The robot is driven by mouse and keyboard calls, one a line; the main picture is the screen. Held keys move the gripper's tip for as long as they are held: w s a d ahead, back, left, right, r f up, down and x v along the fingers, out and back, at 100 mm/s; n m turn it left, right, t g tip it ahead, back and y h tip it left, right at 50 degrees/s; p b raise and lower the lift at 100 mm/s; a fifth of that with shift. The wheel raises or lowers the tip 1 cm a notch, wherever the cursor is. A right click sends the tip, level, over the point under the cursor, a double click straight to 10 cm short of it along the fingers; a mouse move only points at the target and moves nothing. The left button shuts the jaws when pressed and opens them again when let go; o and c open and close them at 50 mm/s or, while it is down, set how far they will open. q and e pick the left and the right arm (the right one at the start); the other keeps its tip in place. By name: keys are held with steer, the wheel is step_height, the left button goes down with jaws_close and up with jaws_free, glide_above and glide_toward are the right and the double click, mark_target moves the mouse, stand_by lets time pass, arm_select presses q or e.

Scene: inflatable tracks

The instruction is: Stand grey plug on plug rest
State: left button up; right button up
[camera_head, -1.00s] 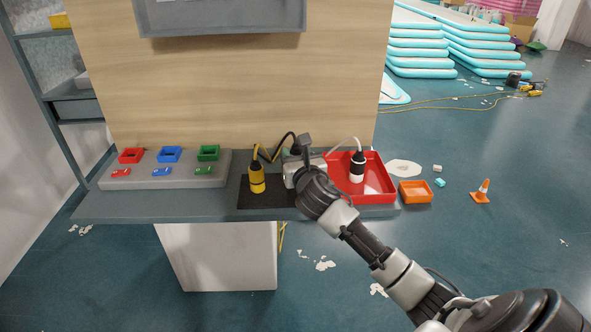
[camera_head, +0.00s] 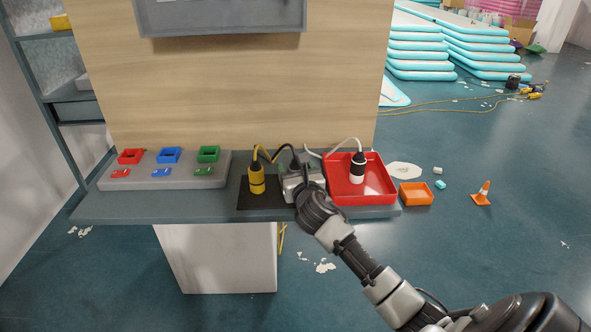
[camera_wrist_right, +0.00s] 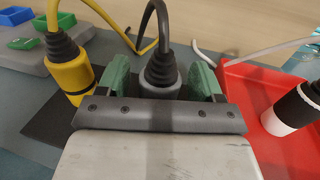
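The grey plug (camera_wrist_right: 160,88), with a black strain relief and black cable, stands upright between the two green-padded fingers of my right gripper (camera_head: 299,172) in the right wrist view. Narrow gaps show between the plug and both fingers, so the gripper looks open around it. In the head view the gripper mostly hides the plug. A flat black mat (camera_head: 262,203) lies just left of the gripper, with a yellow plug (camera_head: 256,180) standing on it. I cannot tell for sure whether this mat is the plug rest. My left gripper is not in view.
A red tray (camera_head: 385,199) with a black-and-white plug (camera_head: 357,170) is close on the right. A grey block (camera_head: 215,181) with red, blue and green parts is on the left. An orange bin (camera_head: 416,194) is beyond the red tray. Cables arch behind the plugs.

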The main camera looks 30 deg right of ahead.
steer(key=shift+r, duration=0.15)
